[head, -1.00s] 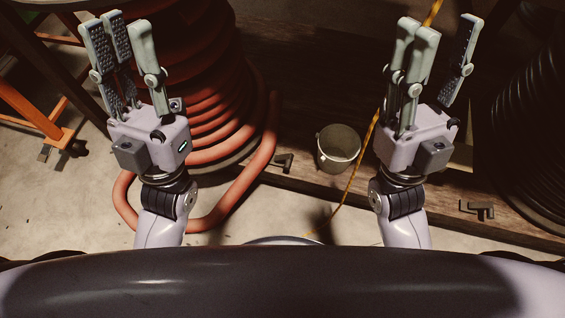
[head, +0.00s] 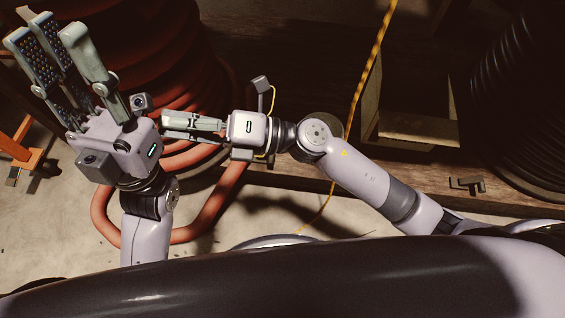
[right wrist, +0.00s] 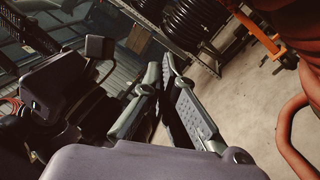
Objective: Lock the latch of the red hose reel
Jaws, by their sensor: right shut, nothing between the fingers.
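The red hose reel (head: 165,65) stands at the upper left of the head view, its loose hose (head: 218,212) looping over the floor. Red hose also shows at the right of the right wrist view (right wrist: 289,135). The reel's latch is not visible; my right arm crosses the wooden base in front of the reel. My right gripper (head: 165,122) points left in front of the reel, shut and empty; its fingers show in the right wrist view (right wrist: 165,75). My left gripper (head: 52,40) is raised further left, fingers spread, open and empty.
A black hose reel (head: 520,90) stands at the right, with a dark latch-like bracket (head: 467,185) on the wood before it. A yellow cord (head: 376,50) hangs in the middle. An orange stand (head: 18,150) is at the left edge. Both grippers are close together.

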